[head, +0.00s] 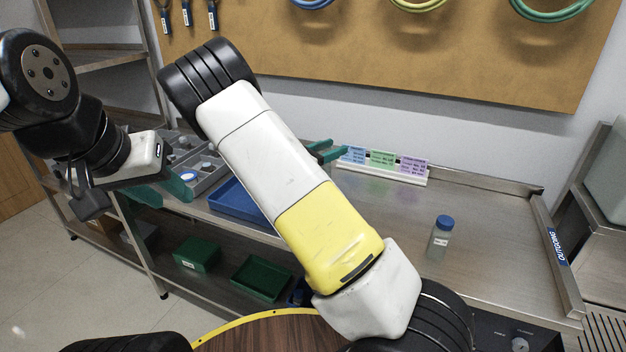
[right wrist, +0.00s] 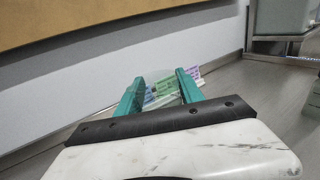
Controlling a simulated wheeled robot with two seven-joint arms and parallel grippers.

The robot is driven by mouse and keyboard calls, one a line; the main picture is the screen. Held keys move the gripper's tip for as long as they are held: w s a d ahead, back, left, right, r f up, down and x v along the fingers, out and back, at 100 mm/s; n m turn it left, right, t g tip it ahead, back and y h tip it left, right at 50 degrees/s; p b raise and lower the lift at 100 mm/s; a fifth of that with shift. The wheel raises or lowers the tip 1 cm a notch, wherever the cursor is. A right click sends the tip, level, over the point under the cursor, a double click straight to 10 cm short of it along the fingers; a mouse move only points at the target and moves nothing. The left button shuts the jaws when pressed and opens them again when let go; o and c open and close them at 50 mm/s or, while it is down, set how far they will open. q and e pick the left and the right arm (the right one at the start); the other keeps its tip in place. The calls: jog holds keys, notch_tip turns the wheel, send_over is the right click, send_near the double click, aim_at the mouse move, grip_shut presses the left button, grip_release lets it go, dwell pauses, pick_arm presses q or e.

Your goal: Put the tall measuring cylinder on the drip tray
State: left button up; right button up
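I cannot make out the tall measuring cylinder clearly in either view. My right gripper (head: 328,151) reaches over the far side of the steel bench, partly hidden behind my own right arm. In the right wrist view its two teal fingers (right wrist: 160,84) stand apart, with a faint pale, see-through shape between their tips; I cannot tell whether it is a held glass thing. My left gripper (head: 166,190) is at the left, fingers apart, with nothing seen between them. A blue tray (head: 236,208) lies on the bench, partly hidden by my right arm; I cannot tell whether it is the drip tray.
A blue-capped bottle (head: 439,238) stands on the bench (head: 490,220) at right. A rack of coloured label cards (head: 383,162) stands at the back, also in the wrist view (right wrist: 163,92). A grey sectioned tray (head: 205,174) is at left. Green bins (head: 262,277) sit below.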

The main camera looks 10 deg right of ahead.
grip_shut()
jog(key=shift+r, duration=0.2)
